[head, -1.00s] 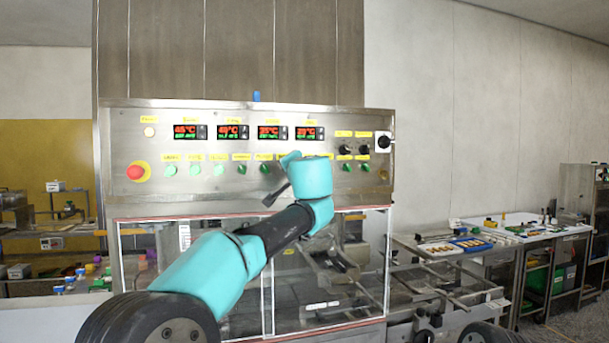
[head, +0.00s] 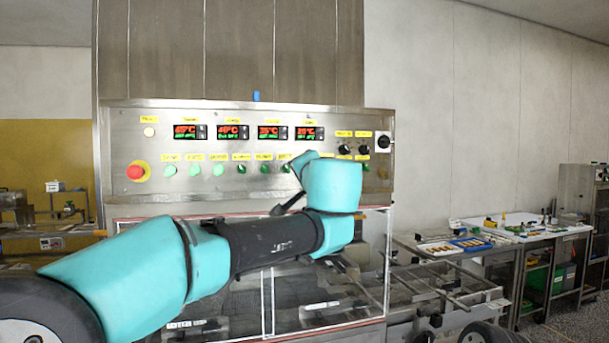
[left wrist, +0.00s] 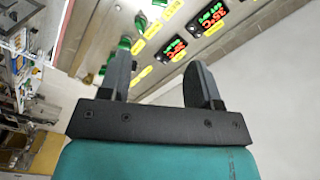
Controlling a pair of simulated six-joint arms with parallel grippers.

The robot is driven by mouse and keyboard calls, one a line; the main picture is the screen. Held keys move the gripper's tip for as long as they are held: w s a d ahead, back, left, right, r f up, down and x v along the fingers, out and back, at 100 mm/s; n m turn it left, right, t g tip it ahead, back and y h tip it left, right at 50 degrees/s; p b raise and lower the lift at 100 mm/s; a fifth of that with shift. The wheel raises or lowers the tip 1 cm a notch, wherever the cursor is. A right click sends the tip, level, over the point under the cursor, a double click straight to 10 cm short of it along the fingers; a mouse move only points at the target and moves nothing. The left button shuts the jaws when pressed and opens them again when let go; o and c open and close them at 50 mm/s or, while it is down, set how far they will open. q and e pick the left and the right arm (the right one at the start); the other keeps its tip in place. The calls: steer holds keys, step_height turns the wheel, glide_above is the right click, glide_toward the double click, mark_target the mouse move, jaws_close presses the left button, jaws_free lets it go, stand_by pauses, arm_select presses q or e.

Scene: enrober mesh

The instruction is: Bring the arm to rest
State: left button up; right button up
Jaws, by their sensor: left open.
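My left arm comes in from the lower left in the head view and reaches across the front of the machine. My left gripper shows in the left wrist view (left wrist: 160,80) with its two dark fingers apart and nothing between them. It points toward the steel control panel (head: 230,120), which carries red and green temperature displays and a row of green knobs. In the head view the gripper is mostly hidden behind my teal wrist; a dark part shows just below the knob row. I cannot tell whether it touches the panel. My right gripper is not in view.
A red emergency button (head: 136,172) is at the panel's left. Below the panel is a clear-windowed enclosure (head: 330,310). A steel rail frame (head: 440,285) juts out to the right. A bench with trays and tools (head: 520,229) stands further right.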

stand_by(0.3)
